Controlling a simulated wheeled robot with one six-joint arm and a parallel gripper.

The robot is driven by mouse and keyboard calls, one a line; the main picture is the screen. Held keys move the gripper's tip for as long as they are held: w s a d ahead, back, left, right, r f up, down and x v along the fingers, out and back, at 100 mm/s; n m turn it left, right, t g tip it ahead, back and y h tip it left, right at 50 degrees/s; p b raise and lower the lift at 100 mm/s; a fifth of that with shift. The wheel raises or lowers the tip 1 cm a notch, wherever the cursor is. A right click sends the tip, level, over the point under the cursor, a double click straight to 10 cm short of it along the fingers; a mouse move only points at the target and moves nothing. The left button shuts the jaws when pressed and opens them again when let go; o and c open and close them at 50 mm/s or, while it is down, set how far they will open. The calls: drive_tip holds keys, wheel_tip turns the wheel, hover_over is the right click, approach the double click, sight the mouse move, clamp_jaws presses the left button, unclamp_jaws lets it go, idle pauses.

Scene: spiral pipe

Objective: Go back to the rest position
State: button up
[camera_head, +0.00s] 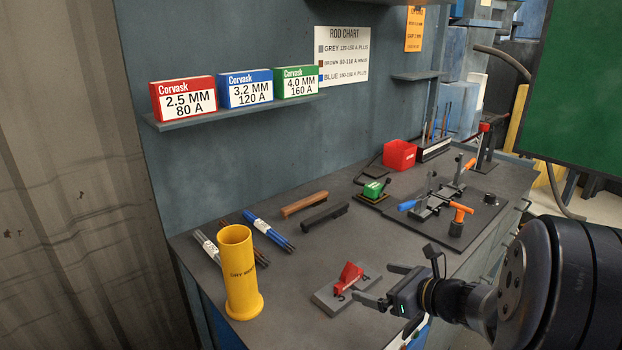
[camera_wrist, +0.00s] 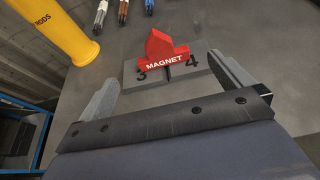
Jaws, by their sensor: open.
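My gripper (camera_head: 380,284) is at the front right of the bench in the head view, with its two fingers spread apart and nothing between them. In the wrist view my gripper (camera_wrist: 168,88) is also open. A red magnet (camera_head: 349,275) sits on a grey block (camera_head: 328,301) just beyond the fingertips. In the wrist view the red magnet (camera_wrist: 163,50) is labelled MAGNET, and the grey block (camera_wrist: 205,62) shows the numbers 3 and 4. Whether a fingertip touches the block I cannot tell.
A yellow rod tube (camera_head: 240,275) stands upright at the bench's front left. Rod bundles (camera_head: 268,229) lie behind it. A clamp fixture (camera_head: 432,204), a red bin (camera_head: 399,154) and a green screen (camera_head: 577,85) are toward the right.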

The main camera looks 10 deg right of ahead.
sight(352, 275)
drive_tip(key=x, duration=1)
drive_tip(key=shift+s+f+b, duration=0.1)
drive_tip(key=shift+b, duration=0.3)
drive_tip(key=shift+f+b, duration=0.35)
drive_tip(key=shift+d+r+p, duration=0.1)
drive_tip(key=shift+r+p, duration=0.4)
drive_tip(key=shift+r, duration=0.05)
